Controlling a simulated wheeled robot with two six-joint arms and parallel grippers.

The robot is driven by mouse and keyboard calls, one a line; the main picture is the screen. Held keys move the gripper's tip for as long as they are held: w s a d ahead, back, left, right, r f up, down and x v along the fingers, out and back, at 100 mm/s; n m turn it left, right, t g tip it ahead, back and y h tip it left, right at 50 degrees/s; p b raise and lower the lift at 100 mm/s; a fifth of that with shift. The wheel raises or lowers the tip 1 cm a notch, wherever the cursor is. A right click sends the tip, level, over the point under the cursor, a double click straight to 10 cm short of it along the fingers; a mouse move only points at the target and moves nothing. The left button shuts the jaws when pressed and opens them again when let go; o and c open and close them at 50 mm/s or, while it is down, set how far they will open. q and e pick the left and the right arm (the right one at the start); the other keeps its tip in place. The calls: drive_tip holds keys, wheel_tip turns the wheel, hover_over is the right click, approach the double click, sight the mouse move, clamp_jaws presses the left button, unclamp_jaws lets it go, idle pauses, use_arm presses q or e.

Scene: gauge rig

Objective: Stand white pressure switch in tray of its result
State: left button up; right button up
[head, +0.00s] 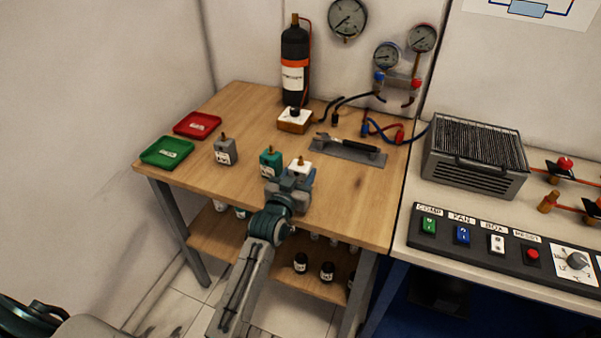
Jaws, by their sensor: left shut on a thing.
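The white pressure switch (300,166), with a brass fitting on top, is at the front middle of the wooden bench. My left gripper (289,184) is shut on it from the front and hides most of its body. I cannot tell whether it touches the bench. A green tray (153,160) and a red tray (181,130) lie at the bench's left, each with a label too small to read. Both look empty apart from the labels. My right gripper is not in view.
A green switch (271,162) stands close left of the gripper, and a grey switch (225,151) stands nearer the trays. A bit of blue shows right of the gripper. Behind are a black bottle (295,60), a white-topped box (294,121) and a wrench (345,142) on a plate.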

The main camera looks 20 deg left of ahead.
use_arm(q)
drive_tip(key=shift+w+f, duration=0.3)
drive_tip(key=shift+s, duration=0.1)
drive_tip(key=o, duration=1.1)
drive_tip(key=shift+f, duration=0.1)
